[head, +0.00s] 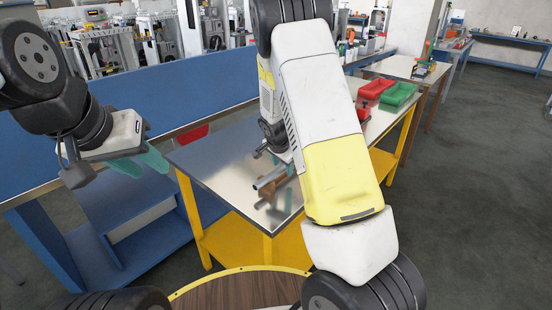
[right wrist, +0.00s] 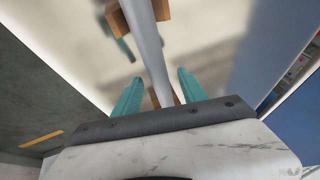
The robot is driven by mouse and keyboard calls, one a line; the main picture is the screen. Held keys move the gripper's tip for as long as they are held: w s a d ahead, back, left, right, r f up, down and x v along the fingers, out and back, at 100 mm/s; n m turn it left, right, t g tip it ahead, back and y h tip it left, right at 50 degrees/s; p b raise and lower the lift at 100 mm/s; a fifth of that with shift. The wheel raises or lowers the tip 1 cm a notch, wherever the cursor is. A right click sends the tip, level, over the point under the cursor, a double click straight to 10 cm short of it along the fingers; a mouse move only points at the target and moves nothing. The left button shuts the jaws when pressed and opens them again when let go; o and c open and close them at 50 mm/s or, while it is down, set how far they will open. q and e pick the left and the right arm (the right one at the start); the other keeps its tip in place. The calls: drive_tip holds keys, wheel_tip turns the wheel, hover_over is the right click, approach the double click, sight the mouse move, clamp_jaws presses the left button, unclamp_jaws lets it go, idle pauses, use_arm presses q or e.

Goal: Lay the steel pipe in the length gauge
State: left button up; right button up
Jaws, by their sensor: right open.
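The grey steel pipe (head: 268,180) lies on brown wooden blocks (head: 277,188) on the steel-topped table, partly hidden by my right arm. In the right wrist view the pipe (right wrist: 148,45) runs between the two teal fingers of my right gripper (right wrist: 160,92), with a gap on both sides. The gripper is open; I cannot tell whether the pipe is between the fingertips or below them. A wooden block (right wrist: 115,20) shows beside the pipe. My left gripper (head: 145,163) hangs left of the table, its teal fingers seen edge-on. I cannot make out the length gauge for sure.
The steel-topped table (head: 215,155) has yellow legs. Red bins (head: 375,88) and a green bin (head: 398,93) stand at its far right end. A blue panel and bench (head: 160,97) are at the left. My right arm hides much of the table.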

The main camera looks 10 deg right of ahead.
clamp_jaws()
drive_tip(key=shift+r, duration=0.2)
